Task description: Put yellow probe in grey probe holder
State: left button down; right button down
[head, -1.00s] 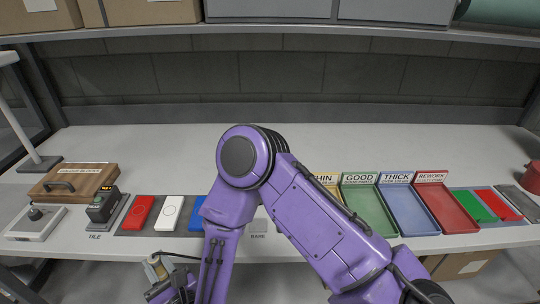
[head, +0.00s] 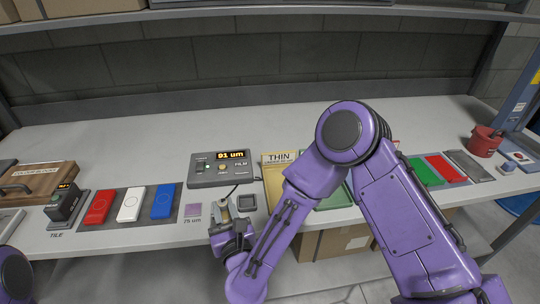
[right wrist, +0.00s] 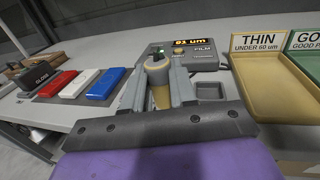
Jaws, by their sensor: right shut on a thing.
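The yellow probe (head: 224,210) is a tan-yellow cylinder with a grey cap and a cable. It also shows in the right wrist view (right wrist: 158,76). My right gripper (head: 226,224) is shut on it near the front edge of the bench, and the probe stands roughly upright between the fingers (right wrist: 160,92). The grey probe holder (head: 246,202) is a small square socket just right of the probe. It looks empty in the right wrist view (right wrist: 210,91). I cannot tell whether the probe touches the bench. My left gripper is out of view.
The film gauge (head: 220,170) reads 91 um behind the probe. The yellow THIN tray (head: 271,178) is close to the holder's right. Red (head: 99,205), white (head: 131,203) and blue (head: 163,201) pieces lie to the left, with a pinkish sample square (head: 194,210) nearer.

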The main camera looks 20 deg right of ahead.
jog(key=w+d+r+m+h+p, duration=0.2)
jog(key=w+d+r+m+h, duration=0.15)
jog(key=w+d+r, duration=0.4)
jog(key=shift+n+g+h, duration=0.25)
jog(key=shift+n+g, duration=0.05)
jog(key=shift+n, duration=0.15)
jog(key=f+b, duration=0.2)
jog(key=f, duration=0.1)
jog(key=f+b, duration=0.5)
jog(key=f, duration=0.2)
jog(key=shift+s+d+f+b, duration=0.1)
jog(key=shift+s+d+b, duration=0.15)
jog(key=shift+b, duration=0.15)
jog(key=shift+w+f, duration=0.1)
jog(key=shift+f, duration=0.1)
jog(key=shift+r, duration=0.1)
jog(key=shift+b, duration=0.35)
